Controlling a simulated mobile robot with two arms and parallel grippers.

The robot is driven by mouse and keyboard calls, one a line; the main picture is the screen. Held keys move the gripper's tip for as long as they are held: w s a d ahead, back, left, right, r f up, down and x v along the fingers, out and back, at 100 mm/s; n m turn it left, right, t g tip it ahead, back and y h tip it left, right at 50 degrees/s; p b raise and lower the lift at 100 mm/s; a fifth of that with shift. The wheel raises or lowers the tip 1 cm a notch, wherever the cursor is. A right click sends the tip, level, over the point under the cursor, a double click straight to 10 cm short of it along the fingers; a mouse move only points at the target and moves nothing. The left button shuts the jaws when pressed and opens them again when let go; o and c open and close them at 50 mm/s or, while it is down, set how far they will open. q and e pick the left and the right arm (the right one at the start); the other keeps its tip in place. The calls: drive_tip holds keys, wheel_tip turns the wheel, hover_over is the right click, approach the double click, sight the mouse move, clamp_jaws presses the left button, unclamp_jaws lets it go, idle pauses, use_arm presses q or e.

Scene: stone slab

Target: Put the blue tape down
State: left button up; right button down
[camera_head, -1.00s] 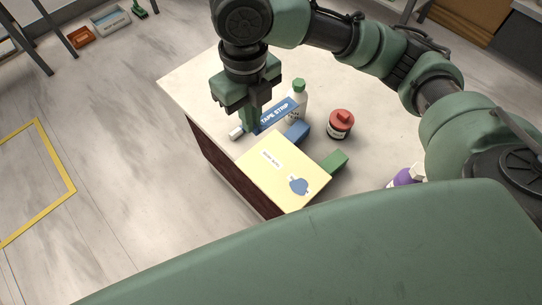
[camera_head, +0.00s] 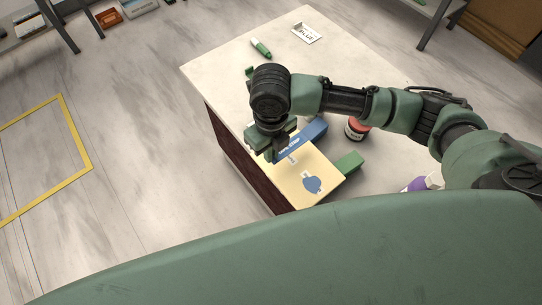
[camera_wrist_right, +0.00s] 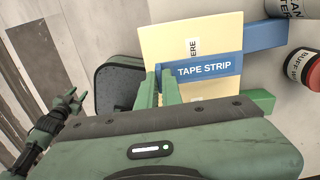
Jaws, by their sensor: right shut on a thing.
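The blue tape strip (camera_wrist_right: 205,69), with white lettering, is held at one end in my right gripper (camera_wrist_right: 160,88). In the head view the strip (camera_head: 290,144) shows partly beside my right gripper (camera_head: 271,153). It lies across the cream board (camera_wrist_right: 195,28) as seen from the wrist; I cannot tell whether it touches it. The board (camera_head: 312,172) also shows in the head view, with a blue shape on it. My left gripper (camera_wrist_right: 71,100) shows small at the left of the wrist view, apparently open and empty, away from the board.
A blue block (camera_wrist_right: 266,35) and a green block (camera_head: 350,163) stick out beside the board.

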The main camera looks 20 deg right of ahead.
drive_tip(key=shift+f, duration=1.65)
drive_tip(key=shift+f, duration=0.15)
drive_tip(key=c, duration=1.6)
unclamp_jaws()
wheel_tip(320, 180, up, 12)
drive_tip(key=shift+r+b, duration=0.2)
drive_tip(key=shift+b, duration=0.15)
drive_tip(key=shift+a, duration=0.1)
